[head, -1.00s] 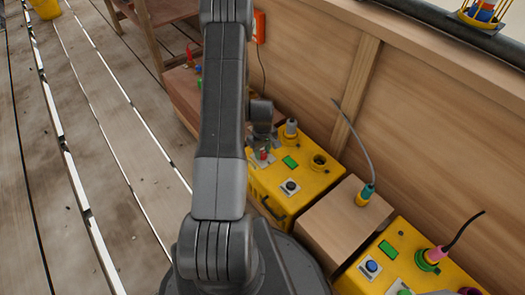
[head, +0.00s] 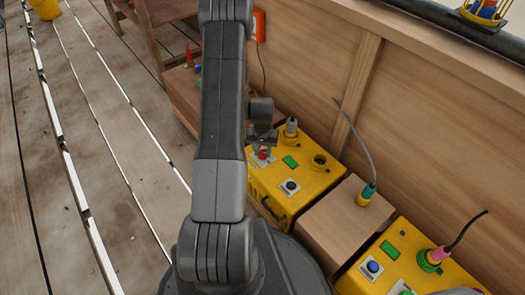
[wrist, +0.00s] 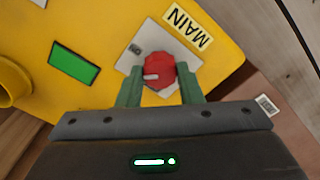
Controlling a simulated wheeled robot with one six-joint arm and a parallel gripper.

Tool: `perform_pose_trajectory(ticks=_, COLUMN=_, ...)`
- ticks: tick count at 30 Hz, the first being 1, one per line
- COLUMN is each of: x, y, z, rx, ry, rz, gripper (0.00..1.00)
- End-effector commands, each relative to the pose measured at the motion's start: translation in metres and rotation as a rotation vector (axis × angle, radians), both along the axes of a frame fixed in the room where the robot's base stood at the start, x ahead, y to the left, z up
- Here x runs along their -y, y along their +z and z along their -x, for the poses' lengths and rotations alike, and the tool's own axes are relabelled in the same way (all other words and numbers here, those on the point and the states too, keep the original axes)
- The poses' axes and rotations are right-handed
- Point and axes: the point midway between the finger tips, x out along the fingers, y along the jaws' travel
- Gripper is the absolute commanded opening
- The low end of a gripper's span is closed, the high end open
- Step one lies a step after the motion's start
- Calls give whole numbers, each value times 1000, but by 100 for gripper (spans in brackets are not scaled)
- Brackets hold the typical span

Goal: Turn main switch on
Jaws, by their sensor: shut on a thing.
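The main switch is a red round knob (wrist: 158,70) on a pale square plate (wrist: 137,52) beside a "MAIN" label (wrist: 187,27), on a yellow box (wrist: 95,22). A white mark on the knob points left in the wrist view. My gripper (wrist: 157,78) has its two green fingers on either side of the knob and is shut on it. In the head view the red knob (head: 263,155) shows small under my gripper, on the yellow box (head: 262,182). The knob's underside is hidden.
The box also carries a green panel (head: 290,162), a black button (head: 291,186) and an empty round socket (head: 320,161). A wooden block (head: 330,222) separates it from a second yellow box (head: 405,240). A wooden wall (head: 410,130) stands close behind.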

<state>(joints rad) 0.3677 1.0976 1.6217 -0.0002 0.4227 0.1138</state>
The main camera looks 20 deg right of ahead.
Motion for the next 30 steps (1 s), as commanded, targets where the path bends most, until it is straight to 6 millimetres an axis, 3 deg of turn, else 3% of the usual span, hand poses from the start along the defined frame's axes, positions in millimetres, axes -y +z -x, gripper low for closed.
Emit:
perform_pose_trajectory(ticks=18, x=0, y=0, z=0, rx=1, ry=-549, rz=0, gripper=10)
perform_pose_trajectory(ticks=30, x=0, y=0, z=0, rx=1, ry=-738, rz=0, gripper=10)
